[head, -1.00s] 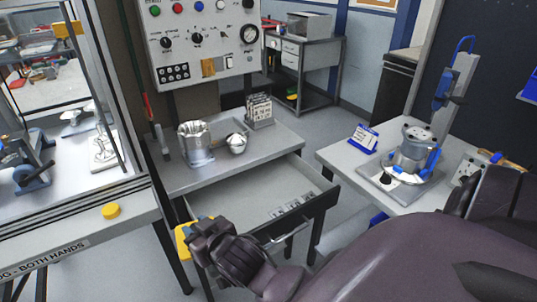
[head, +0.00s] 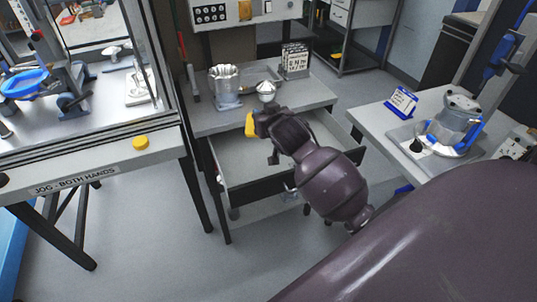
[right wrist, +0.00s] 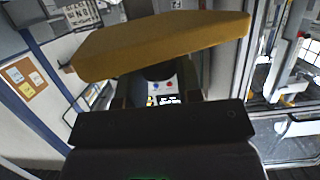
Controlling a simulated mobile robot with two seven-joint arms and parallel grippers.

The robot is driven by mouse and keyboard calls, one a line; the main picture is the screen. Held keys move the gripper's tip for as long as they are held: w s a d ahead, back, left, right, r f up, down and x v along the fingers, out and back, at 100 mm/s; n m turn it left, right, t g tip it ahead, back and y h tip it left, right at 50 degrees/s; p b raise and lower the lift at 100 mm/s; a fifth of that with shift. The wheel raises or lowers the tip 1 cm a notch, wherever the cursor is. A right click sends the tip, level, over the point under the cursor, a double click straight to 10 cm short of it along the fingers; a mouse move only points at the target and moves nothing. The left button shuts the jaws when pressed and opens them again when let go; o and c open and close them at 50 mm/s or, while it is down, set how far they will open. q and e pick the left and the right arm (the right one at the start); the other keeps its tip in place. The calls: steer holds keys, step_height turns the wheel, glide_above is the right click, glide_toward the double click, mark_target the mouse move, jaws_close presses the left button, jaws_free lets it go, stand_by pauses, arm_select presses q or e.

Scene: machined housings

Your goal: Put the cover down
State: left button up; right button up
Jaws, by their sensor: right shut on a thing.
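A flat yellow-brown slab, which looks like the cover (right wrist: 165,42), is held in my right gripper (right wrist: 160,92). In the right wrist view it spans across the fingertips. In the head view only a small yellow part of it (head: 250,125) shows, at the left end of my right gripper (head: 259,123). The gripper is shut on it and appears over the back of the open drawer, near the bench's front edge. I cannot tell its height above them. My left gripper is not in view.
The grey bench (head: 205,121) holds a silver ribbed housing (head: 226,90), a silver domed part (head: 267,90) and a card rack (head: 294,60). Its drawer (head: 235,160) is open. A side table (head: 375,118) at right carries another housing (head: 455,122). A glazed cabinet stands at left.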

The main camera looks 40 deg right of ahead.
step_height(320, 180, down, 16)
steer(key=b, duration=0.2)
stand_by(0.4)
steer(key=shift+r, duration=0.1)
steer(key=shift+f, duration=0.4)
steer(key=shift+f+b, duration=0.15)
steer(key=shift+b, duration=0.15)
steer(key=shift+f, duration=0.1)
steer(key=o, duration=1)
steer(key=shift+c, duration=0.2)
